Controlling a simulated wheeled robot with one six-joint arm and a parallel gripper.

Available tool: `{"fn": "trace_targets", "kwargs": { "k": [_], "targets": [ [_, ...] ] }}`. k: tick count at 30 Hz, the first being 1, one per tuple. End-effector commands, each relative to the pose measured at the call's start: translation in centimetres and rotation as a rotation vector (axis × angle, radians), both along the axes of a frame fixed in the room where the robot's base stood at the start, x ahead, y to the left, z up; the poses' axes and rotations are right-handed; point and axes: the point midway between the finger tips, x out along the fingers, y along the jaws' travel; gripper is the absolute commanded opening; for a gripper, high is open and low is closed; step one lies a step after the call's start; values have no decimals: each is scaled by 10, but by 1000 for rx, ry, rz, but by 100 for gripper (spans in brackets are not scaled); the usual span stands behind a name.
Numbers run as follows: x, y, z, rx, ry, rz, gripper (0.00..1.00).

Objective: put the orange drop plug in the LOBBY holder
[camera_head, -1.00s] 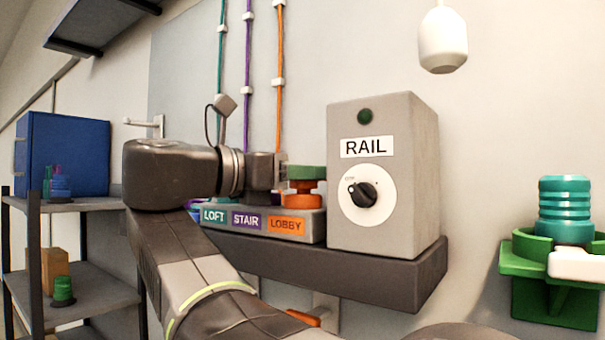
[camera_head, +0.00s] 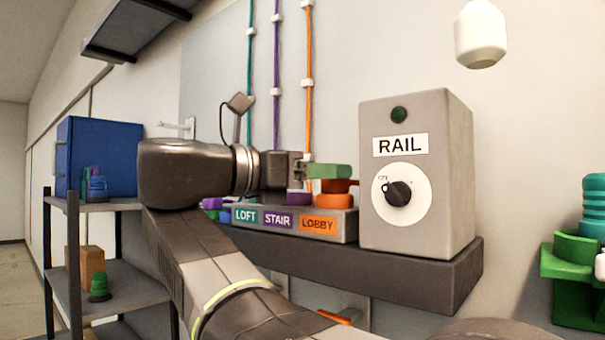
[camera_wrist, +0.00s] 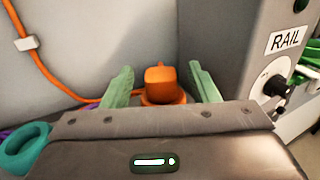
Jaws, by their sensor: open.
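The orange drop plug (camera_wrist: 161,80) stands upright between my open green fingers in the wrist view. An orange ring (camera_wrist: 150,100) shows around its base, and the plug appears seated in it; the near side is hidden by my gripper's body. In the head view orange (camera_head: 343,186) shows just below my fingers, above the orange LOBBY label (camera_head: 318,225). My gripper (camera_head: 328,171) is at the holder row, its fingers on either side of the plug with small gaps in the wrist view (camera_wrist: 162,88).
The grey RAIL box (camera_head: 415,170) stands close to the right of the LOBBY place. STAIR (camera_head: 278,220) and LOFT (camera_head: 245,215) labels are to the left. An orange cord (camera_wrist: 45,70) runs down the wall. Green holder (camera_head: 570,290) at far right; shelf rack (camera_head: 95,205) at left.

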Motion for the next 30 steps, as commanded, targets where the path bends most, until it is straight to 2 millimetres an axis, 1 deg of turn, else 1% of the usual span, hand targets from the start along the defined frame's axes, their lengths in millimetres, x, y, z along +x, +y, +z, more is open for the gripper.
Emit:
{"fn": "trace_targets", "kwargs": {
  "k": [1, 13, 15, 24, 30],
  "targets": [
    [-3, 9, -1, -1, 1, 6, 54],
    [-38, 65, -1, -1, 1, 6, 54],
    [-40, 67, -6, 2, -3, 1, 54],
    [-46, 78, -4, 0, -2, 1, 54],
    [-50, 81, -2, 0, 0, 1, 54]
  ]
}}
